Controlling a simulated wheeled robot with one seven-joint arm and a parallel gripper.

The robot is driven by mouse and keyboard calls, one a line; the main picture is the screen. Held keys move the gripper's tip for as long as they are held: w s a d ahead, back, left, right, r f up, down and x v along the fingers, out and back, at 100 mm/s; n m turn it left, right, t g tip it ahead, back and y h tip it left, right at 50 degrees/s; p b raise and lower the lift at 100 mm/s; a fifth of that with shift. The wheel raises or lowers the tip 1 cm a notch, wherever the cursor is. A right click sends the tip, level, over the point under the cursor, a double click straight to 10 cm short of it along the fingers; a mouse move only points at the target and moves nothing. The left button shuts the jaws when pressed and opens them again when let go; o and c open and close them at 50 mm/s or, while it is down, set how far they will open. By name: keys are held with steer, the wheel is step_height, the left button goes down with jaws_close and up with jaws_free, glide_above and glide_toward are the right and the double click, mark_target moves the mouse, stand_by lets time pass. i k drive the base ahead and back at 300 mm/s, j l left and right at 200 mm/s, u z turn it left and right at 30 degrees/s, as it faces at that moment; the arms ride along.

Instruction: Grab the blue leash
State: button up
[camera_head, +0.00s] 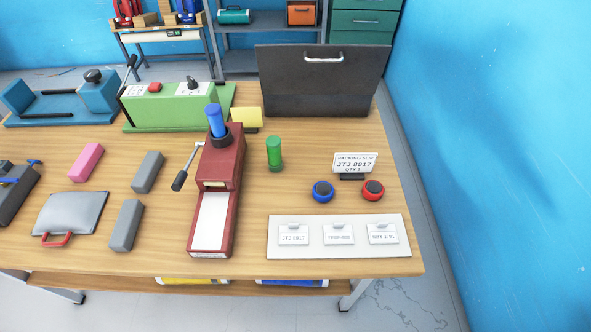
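A small round blue item (323,191) with a dark centre lies on the right part of the wooden table. It is the closest match I see to a blue leash, but it is too small to tell whether it is a coiled cord. A similar red round item (372,190) lies just right of it, apart from it. Both are behind a white board (340,250) and in front of the black case. My gripper is not in view.
A packing slip sign (354,163) stands behind the round items. A green cylinder (274,154) and dark red press (216,195) with a blue cylinder (215,121) stand left. An open black case (322,85) stands behind. A blue wall (500,120) is at right.

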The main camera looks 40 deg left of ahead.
mark_target(323, 191)
steer(key=k+u, duration=0.1)
steer(key=u, duration=0.95)
